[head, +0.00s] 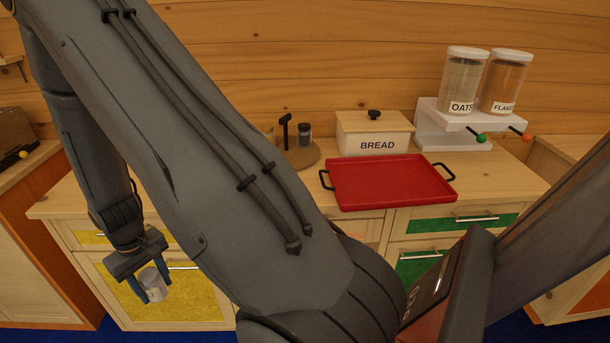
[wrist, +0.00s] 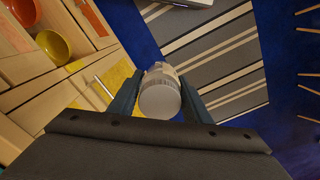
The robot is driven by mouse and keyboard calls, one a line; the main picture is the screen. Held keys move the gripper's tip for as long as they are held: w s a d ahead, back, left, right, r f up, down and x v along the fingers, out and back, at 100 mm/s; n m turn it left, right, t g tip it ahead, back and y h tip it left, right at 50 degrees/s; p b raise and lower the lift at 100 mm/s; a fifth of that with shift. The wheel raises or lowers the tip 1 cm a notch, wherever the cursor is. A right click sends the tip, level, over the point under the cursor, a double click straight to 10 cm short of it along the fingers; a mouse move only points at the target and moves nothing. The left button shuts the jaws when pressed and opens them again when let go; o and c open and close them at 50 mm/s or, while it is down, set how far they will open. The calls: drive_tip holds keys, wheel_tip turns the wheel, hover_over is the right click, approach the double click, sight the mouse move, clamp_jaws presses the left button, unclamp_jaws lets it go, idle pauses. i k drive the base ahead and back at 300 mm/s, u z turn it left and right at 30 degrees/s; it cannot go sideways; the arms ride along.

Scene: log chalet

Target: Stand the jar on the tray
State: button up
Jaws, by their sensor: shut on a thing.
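My gripper (head: 150,277) is at the lower left in the head view, in front of the yellow drawer fronts and below the counter top. It is shut on a small jar (head: 153,285) with a pale lid and a whitish body. In the wrist view the jar (wrist: 160,96) sits between the two blue fingers, its round pale end facing the camera. The red tray (head: 388,182) with black handles lies on the counter to the right, apart from the gripper. Its visible surface is empty.
Behind the tray stands a bread box (head: 374,133). A round wooden stand (head: 303,157) with a small dark-lidded jar is left of it. A white dispenser stand (head: 450,126) holds oats and flakes at right. In the wrist view, bowls (wrist: 52,46) and a striped rug (wrist: 215,65) show.

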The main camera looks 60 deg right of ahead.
sight(408, 179)
drive_tip(key=u, duration=0.75)
drive_tip(key=k, duration=1.5)
drive_tip(key=z, duration=1)
